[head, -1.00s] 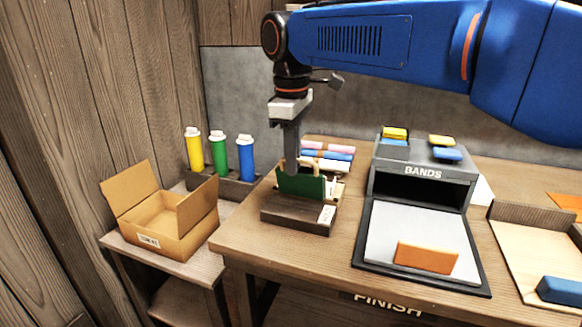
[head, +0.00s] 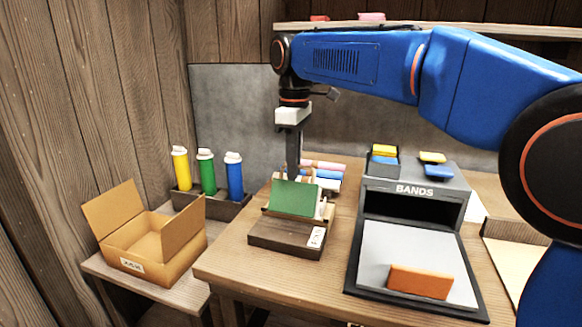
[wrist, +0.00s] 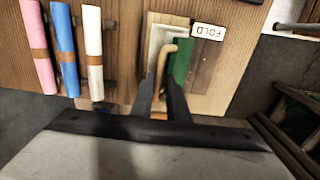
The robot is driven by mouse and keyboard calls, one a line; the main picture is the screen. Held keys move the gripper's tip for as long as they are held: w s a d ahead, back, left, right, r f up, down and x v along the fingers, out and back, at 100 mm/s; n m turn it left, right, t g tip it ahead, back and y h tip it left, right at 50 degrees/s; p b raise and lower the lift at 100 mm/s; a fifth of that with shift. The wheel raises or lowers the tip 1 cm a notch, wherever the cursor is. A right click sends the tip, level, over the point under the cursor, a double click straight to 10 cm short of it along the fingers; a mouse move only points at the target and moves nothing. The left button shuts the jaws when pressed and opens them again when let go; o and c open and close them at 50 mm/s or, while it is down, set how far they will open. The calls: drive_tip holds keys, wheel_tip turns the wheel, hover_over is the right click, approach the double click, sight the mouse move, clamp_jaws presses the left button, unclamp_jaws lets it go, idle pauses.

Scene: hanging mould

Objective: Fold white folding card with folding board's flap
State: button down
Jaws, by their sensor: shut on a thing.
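The dark wooden folding board (head: 287,240) stands at the table's left front, with a FOLD label (head: 316,238). Its green panel (head: 294,198), seemingly the flap, stands raised and leans back. My gripper (wrist: 165,85) is shut on a tan curved handle (wrist: 165,62) behind this panel. The wrist view shows the green panel (wrist: 182,60) edge-on beside the fingers. A pale flat surface (wrist: 160,38) lies on the handle's other side; I cannot tell whether it is the white card or part of the board. A white banded roll (wrist: 93,50) lies beside blue and pink ones.
A BANDS dispenser (head: 415,192) stands to the right, with a grey tray (head: 372,268) bearing an orange block (head: 420,282). An open cardboard box (head: 150,240) and several bottles (head: 207,172) stand at the left. A grey back panel (head: 235,112) closes off the rear.

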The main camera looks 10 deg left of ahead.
drive_tip(key=shift+w+f, duration=0.45)
drive_tip(key=shift+f, duration=0.35)
drive_tip(key=c, duration=1.9)
unclamp_jaws()
drive_tip(key=shift+o, duration=0.2)
wheel_tip(320, 180, up, 12)
drive_tip(key=shift+f, duration=0.15)
drive_tip(key=shift+w+d+r, duration=0.1)
drive_tip(key=shift+w+r, duration=0.1)
drive_tip(key=shift+r, duration=0.3)
